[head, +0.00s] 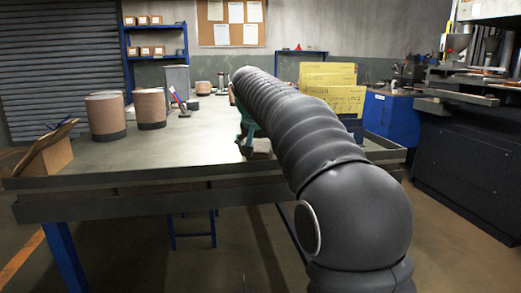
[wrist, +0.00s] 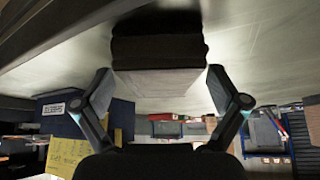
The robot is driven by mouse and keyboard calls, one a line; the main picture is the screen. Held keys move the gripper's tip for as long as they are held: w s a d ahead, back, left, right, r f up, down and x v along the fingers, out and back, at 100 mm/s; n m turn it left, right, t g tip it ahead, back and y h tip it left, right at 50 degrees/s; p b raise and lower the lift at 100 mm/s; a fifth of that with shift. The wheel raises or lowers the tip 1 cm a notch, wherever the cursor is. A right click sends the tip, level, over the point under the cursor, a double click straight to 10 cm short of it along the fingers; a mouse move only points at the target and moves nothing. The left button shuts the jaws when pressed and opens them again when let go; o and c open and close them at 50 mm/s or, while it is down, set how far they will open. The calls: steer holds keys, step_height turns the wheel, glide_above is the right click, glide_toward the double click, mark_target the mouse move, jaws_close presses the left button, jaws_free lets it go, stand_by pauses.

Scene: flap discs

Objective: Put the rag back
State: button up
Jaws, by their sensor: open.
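In the wrist view, my gripper (wrist: 160,76) is open, with one finger on each side of a dark, layered block-like thing (wrist: 158,48) with a paler grey face. It looks like a folded rag, but I cannot be sure. A gap shows beside at least the left finger, and the thing rests against the grey tabletop (wrist: 260,65). In the head view my arm hides most of my gripper. I cannot tell whether that teal part is mine.
The table (head: 190,150) carries several brown cylindrical stacks (head: 106,117) at the left and an open cardboard box (head: 45,155) at its left corner. Yellow labelled cards (head: 330,75) stand behind my arm. A dark workbench (head: 465,140) is at the right. The table's middle is mostly clear.

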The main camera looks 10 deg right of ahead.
steer(key=shift+s+r, duration=0.1)
steer(key=shift+r, duration=0.3)
steer(key=p+v, duration=0.1)
steer(key=v, duration=1)
steer(key=shift+s+r, duration=0.15)
steer(key=s+d+f+n+y, duration=0.1)
steer(key=s+f+n, duration=0.1)
steer(key=s+f, duration=1.1)
steer(key=s+d+f+n+y, duration=0.1)
steer(key=s+f+n, duration=0.1)
steer(key=s+f, duration=1.2)
steer(key=s, duration=0.7)
steer(key=shift+d+n+y, duration=0.3)
steer(key=shift+f, duration=0.15)
